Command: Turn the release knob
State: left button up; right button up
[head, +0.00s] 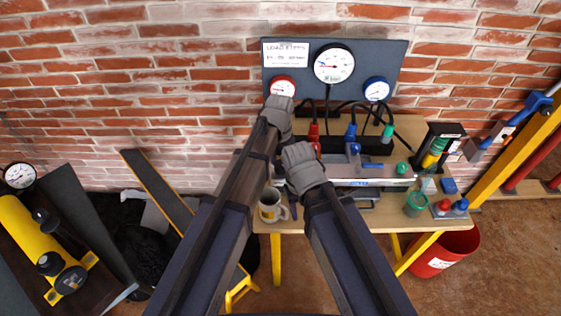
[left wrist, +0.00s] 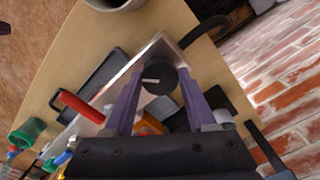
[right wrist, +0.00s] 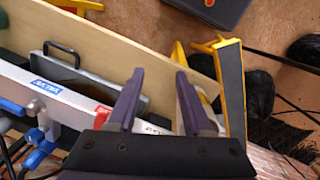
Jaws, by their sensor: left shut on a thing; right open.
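The release knob (left wrist: 159,75) is a round black knob with a white mark, seen at the end of a metal block in the left wrist view. The white mark points left in that view. My left gripper (left wrist: 160,82) is shut on the knob, one purple finger on each side. In the head view the knob is hidden behind my arms. My right gripper (right wrist: 160,77) is open and empty, above the wooden table's edge beside the metal block. In the head view my two wrists are close together over the table.
A mug (head: 271,204) stands at the table's front left. A red-handled lever (left wrist: 82,106) and a grey tray (left wrist: 88,82) lie near the knob. A gauge panel (head: 300,60) is on the brick wall behind. A red bucket (head: 455,250) stands at the right.

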aim_at(281, 164)
pick_arm(q)
jog(key=n, duration=0.4)
jog(key=shift+n, duration=0.3)
jog(key=shift+d+n, duration=0.1)
jog(key=shift+n, duration=2.1)
jog(key=o, duration=1.4)
jog(key=shift+c, duration=0.2)
notch_tip(281, 164, up, 8)
jog(key=p, duration=0.8)
jog(key=shift+s, duration=0.1)
jog(key=shift+f, duration=0.1)
